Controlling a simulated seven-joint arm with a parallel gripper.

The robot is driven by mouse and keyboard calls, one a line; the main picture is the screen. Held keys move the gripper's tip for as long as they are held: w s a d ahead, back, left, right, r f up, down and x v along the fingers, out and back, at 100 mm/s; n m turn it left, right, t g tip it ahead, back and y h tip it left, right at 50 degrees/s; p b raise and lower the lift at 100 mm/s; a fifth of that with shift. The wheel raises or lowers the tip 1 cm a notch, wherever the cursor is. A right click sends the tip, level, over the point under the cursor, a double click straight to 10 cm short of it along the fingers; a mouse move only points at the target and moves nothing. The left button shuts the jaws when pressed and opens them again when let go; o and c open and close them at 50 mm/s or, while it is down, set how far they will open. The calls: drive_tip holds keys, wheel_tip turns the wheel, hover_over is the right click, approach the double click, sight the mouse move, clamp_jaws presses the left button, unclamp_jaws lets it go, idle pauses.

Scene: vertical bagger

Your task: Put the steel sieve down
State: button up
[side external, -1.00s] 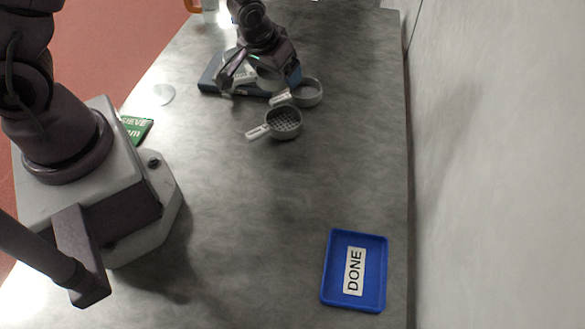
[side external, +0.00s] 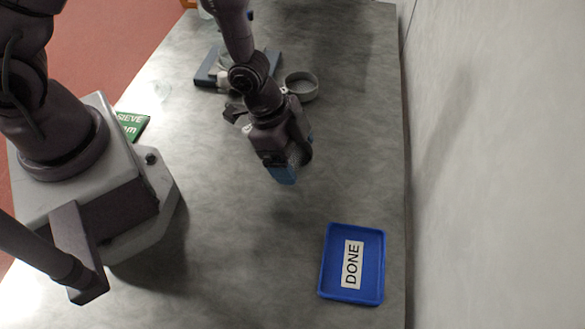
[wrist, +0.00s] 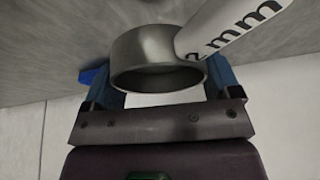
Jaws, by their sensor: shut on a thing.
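My gripper (side external: 284,170) is shut on the steel sieve and holds it above the middle of the table. In the side view only a dark rounded part of the steel sieve (side external: 302,154) shows beside the fingers. In the wrist view, the round grey sieve (wrist: 152,62) sits between the blue fingers (wrist: 160,90). Its white handle, marked "mm", points up and right. The blue tray labelled DONE (side external: 327,262) lies on the table, in front and to the right of my gripper, and looks empty.
Another round sieve (side external: 301,88) stands at the back, beside a dark flat device (side external: 208,72). My arm covers most of the area in front of them. A green SIEVE sign (side external: 132,125) is at the left. The wall (side external: 490,170) borders the right side. Table around the tray is clear.

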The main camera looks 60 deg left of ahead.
drive_tip(key=shift+f, duration=2.2)
drive_tip(key=shift+f, duration=0.15)
drive_tip(key=o, duration=0.9)
drive_tip(key=shift+c, duration=0.2)
